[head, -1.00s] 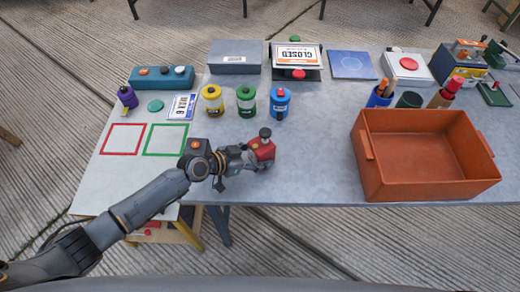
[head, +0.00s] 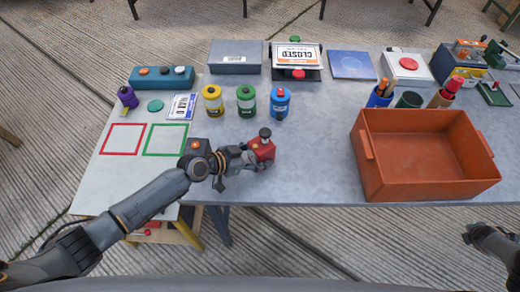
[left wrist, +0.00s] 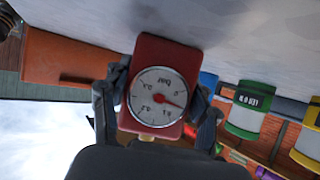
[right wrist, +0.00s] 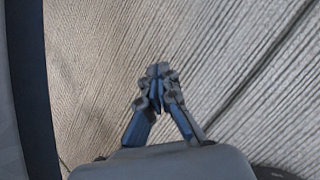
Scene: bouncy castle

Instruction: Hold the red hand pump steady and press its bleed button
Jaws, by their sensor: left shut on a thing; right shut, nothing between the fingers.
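The red hand pump (head: 262,150) stands on the grey table near its front edge, with a dark knob on top. My left gripper (head: 250,157) is shut on its body from the left. In the left wrist view, the pump (left wrist: 160,52) sits between both fingers (left wrist: 156,108), its round white gauge facing the camera. I cannot make out the bleed button for certain. My right gripper (right wrist: 159,85) is shut and empty over the ribbed floor. In the head view, part of my right arm shows at the lower right, away from the table.
An orange bin (head: 425,190) stands right of the pump. Yellow (head: 212,102), green (head: 246,102) and blue (head: 280,104) canisters stand behind it. Red (head: 123,139) and green (head: 165,140) outlined squares lie at the left. The table between pump and bin is clear.

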